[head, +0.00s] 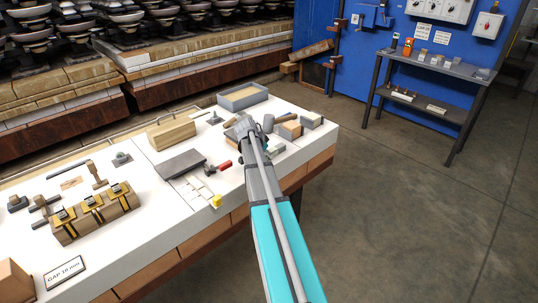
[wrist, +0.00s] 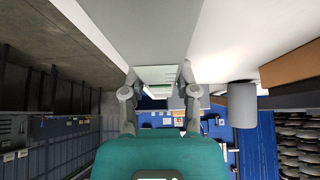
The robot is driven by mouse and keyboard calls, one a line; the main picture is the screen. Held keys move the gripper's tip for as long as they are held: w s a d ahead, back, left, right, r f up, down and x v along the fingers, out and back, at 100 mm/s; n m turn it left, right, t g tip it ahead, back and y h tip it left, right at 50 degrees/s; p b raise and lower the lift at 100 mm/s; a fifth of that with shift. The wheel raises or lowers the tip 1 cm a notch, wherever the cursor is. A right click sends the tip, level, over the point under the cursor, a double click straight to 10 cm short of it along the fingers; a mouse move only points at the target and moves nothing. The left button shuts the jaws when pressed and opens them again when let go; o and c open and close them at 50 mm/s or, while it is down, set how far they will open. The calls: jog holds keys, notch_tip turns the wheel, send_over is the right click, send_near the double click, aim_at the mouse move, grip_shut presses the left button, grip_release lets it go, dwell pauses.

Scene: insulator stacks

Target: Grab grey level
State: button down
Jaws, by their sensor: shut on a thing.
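My gripper (wrist: 157,88) is shut, with its two fingers on either side of a pale grey-green piece that looks like the grey level (wrist: 157,74). I cannot tell whether the piece touches the table.
The white table (head: 95,222) is crowded. Near my gripper are a grey cylinder (head: 268,123), a grey tray (head: 242,97), a dark slab (head: 181,163) and a red-handled tool (head: 223,166). A wooden block (head: 171,133) lies left. Open floor (head: 400,220) is at right.

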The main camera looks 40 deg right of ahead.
jog(key=shift+r, duration=0.1)
notch_tip(320, 180, up, 10)
jog(key=p, duration=1)
dwell(0.6)
